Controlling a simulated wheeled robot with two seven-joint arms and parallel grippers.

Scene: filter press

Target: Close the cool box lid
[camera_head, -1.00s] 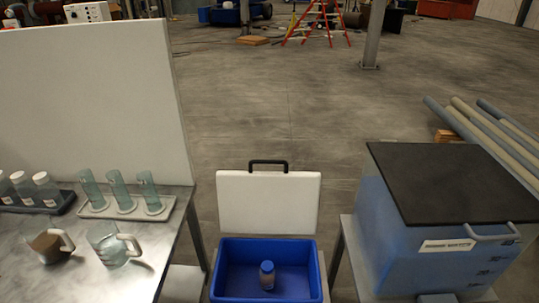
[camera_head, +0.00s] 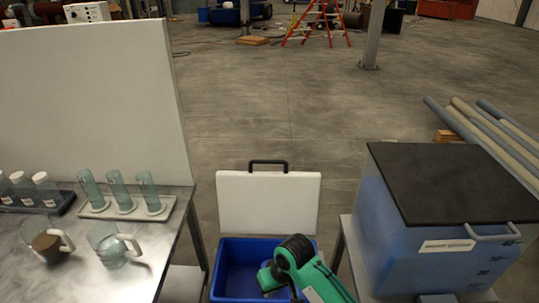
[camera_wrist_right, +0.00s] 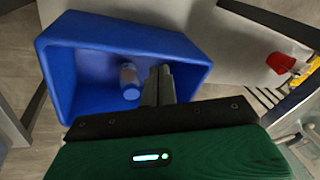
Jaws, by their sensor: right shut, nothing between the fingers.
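The blue cool box (camera_head: 228,272) stands low between the table and the tank. Its white lid (camera_head: 268,203) stands upright at the far side, with a black handle (camera_head: 268,163) on top, so the box is open. In the right wrist view the box (camera_wrist_right: 75,35) holds a small bottle (camera_wrist_right: 130,82); in the head view my right arm hides the bottle. My right gripper (camera_wrist_right: 160,72) is shut and empty, over the box opening beside the bottle in that view. In the head view my green right arm comes from below over the box's right part. My left gripper is not in view.
A metal table (camera_head: 100,265) on the left carries a cylinder rack (camera_head: 125,209), bottles and two jugs (camera_head: 50,245) (camera_head: 115,245). A blue tank with a dark cover (camera_head: 450,180) stands close on the right. The floor behind the lid is clear.

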